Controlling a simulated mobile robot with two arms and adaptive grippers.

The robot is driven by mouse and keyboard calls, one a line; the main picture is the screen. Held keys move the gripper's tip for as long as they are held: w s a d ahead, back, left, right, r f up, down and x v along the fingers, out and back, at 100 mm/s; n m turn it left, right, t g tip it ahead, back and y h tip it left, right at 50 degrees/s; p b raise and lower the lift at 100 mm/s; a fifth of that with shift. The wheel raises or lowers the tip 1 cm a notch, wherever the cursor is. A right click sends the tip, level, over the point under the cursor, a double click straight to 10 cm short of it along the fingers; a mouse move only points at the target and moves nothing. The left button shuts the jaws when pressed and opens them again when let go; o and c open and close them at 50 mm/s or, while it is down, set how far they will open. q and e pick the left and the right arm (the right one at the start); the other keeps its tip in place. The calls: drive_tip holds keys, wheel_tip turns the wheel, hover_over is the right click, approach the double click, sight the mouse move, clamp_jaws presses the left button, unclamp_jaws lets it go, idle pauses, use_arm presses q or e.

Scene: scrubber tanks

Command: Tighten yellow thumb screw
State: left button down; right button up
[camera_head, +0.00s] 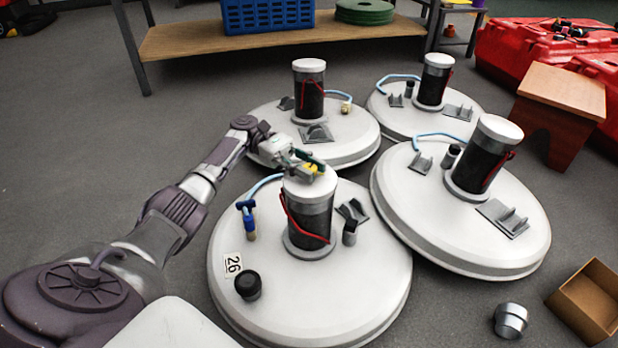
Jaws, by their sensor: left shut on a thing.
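The yellow thumb screw (312,169) shows as a small yellow piece at the top of the dark cylinder (310,219) on the nearest white tank lid (300,296), which bears the label 26. My left gripper (308,164) is at that cylinder's white cap (309,184), with its fingers shut on the yellow screw. The fingers partly hide the screw, and I cannot tell how far it is seated. My right gripper is not in view.
Three more white lids with capped cylinders (482,165) stand behind and to the right. A wooden stool (560,95), an open cardboard box (590,300) and a metal cup (511,320) are at the right. A shelf (190,40) stands at the back.

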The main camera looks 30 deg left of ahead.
sight(310, 167)
use_arm(q)
drive_tip(key=shift+r+m+g, duration=0.15)
drive_tip(key=shift+m+g, duration=0.15)
drive_tip(key=shift+g, duration=0.1)
drive_tip(key=shift+d, duration=0.1)
drive_tip(key=c, duration=0.8)
unclamp_jaws()
wheel_tip(310, 167, up, 10)
